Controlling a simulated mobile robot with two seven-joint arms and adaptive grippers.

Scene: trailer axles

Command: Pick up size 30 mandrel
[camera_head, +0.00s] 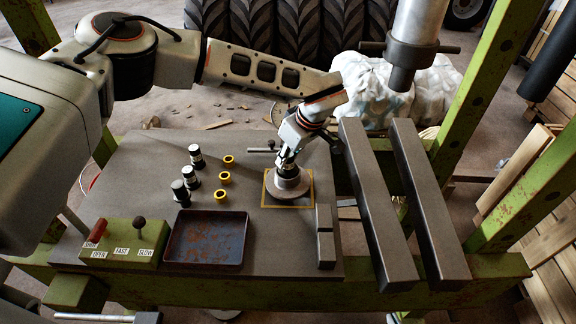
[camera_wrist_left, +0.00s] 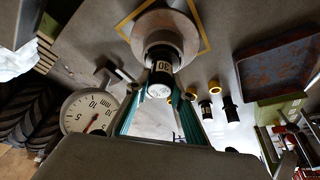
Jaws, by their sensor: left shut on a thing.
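The size 30 mandrel (camera_wrist_left: 160,72), a dark cylinder with a pale end and a "30" label, shows between my fingers in the left wrist view. My left gripper (camera_wrist_left: 160,105) has teal fingers, one on each side of it, and is shut on it. In the head view, my left gripper (camera_head: 287,162) points down over a round grey disc (camera_head: 289,188) inside a yellow square outline on the table. The mandrel is at the disc's middle; whether it touches the disc is unclear. The gripper mostly hides the mandrel there. My right gripper is not in view.
Several black-and-white mandrels (camera_head: 190,177) and yellow rings (camera_head: 225,178) stand left of the disc. A rusty tray (camera_head: 206,238) and a green lever box (camera_head: 122,243) are in front. Two steel beams (camera_head: 376,205) and a press ram (camera_head: 407,55) are right. A dial gauge (camera_wrist_left: 88,113) shows.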

